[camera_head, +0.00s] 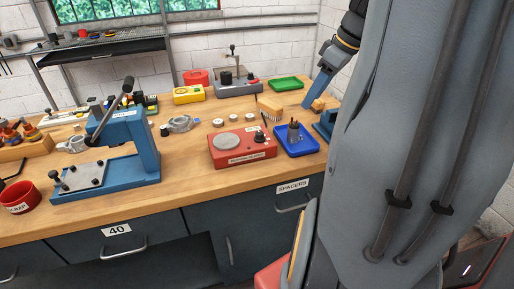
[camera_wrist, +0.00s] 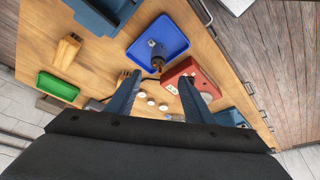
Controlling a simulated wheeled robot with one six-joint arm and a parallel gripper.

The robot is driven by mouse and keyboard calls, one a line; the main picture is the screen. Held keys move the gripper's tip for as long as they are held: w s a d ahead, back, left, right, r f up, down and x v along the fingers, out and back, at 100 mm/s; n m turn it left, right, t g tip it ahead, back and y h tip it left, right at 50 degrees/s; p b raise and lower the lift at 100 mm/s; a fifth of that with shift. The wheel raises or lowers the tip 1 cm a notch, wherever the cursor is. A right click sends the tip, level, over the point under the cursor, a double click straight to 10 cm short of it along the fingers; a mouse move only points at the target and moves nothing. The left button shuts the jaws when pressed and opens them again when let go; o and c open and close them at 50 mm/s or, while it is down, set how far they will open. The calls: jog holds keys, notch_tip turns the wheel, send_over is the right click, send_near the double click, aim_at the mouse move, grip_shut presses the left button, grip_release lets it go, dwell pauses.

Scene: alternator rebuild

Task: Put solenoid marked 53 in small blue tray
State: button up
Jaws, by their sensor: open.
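The small blue tray (camera_head: 310,149) lies on the bench right of the red box, and it also shows in the wrist view (camera_wrist: 172,33). A grey cylindrical part (camera_head: 293,131) with dark, thin tips stands in the tray; it looks like a solenoid, but no number on it is legible. The wrist view shows this part (camera_wrist: 154,46) within the tray's outline. My gripper (camera_wrist: 158,80) is open, its two fingers spread with nothing held between them. In the head view my gripper (camera_head: 316,92) is behind and above the tray, apart from it.
A red box (camera_head: 243,152) with a round plate stands left of the tray. A wooden brush-like block (camera_head: 270,106) and green tray (camera_head: 286,83) lie behind. A blue press (camera_head: 135,150) stands at left. A blue object (camera_head: 325,124) stands right of the tray, partly hidden by my arm.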

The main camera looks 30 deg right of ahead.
jog(key=shift+s+a+f+m+g+h, duration=0.55)
jog(key=shift+a+f, duration=1.7)
jog(key=shift+a, duration=2.65)
jog(key=shift+s+a+f+m+g+h, duration=0.1)
jog(key=shift+s+a+f+m+g, duration=0.75)
jog(key=shift+a+f, duration=2.75)
jog(key=shift+s+a+f+m+g+h, duration=0.35)
jog(key=shift+s+a+f+m, duration=0.6)
jog(key=shift+a, duration=5.3)
jog(key=shift+c, duration=0.4)
